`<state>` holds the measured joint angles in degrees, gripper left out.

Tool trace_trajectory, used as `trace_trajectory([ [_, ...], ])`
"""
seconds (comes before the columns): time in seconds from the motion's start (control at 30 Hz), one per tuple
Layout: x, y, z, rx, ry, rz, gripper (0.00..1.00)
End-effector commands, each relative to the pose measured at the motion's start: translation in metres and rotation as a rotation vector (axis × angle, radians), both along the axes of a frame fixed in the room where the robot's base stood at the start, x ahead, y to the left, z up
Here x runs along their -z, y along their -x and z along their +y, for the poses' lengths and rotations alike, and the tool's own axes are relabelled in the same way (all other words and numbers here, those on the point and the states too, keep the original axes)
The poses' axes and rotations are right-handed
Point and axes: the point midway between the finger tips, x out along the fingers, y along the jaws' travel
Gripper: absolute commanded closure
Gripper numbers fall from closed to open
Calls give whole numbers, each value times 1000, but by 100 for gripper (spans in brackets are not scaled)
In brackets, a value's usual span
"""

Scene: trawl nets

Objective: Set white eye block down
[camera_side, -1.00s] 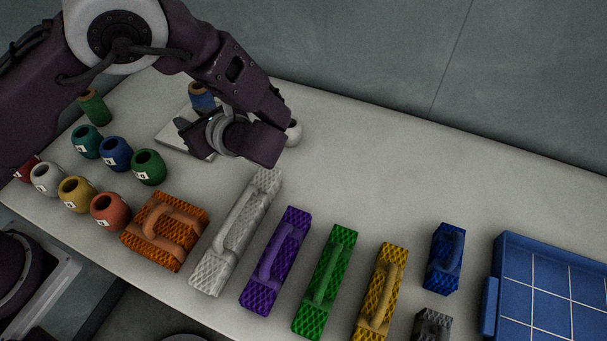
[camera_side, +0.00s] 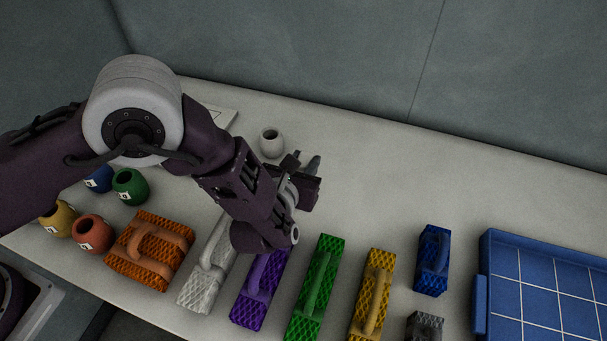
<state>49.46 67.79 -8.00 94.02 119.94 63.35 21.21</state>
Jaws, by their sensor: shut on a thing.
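My gripper (camera_side: 302,162) is near the middle of the table, beside and to the right of a round white pot with a dark opening (camera_side: 270,142). Its dark fingertips point toward the back of the table. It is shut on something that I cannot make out. The white textured block with a handle (camera_side: 200,284) lies on the table between the orange and purple blocks, and my arm hides its far end. I cannot tell which white thing is the white eye block.
Orange (camera_side: 150,250), purple (camera_side: 250,308), green (camera_side: 318,285), yellow (camera_side: 373,295), blue (camera_side: 432,260) and grey (camera_side: 425,326) blocks line the front. A blue gridded tray (camera_side: 540,290) is at the right. Numbered pots (camera_side: 93,233) stand at the left. The back right is clear.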

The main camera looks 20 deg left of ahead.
Motion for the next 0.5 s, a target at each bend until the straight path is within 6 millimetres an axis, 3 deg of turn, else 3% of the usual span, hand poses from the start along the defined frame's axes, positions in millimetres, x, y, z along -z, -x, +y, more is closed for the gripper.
trace_trajectory([
  [0.13, 28, 0, 1, -1, -2, 1, 100],
  [0.5, 34, 0, 1, -2, 0, -1, 100],
])
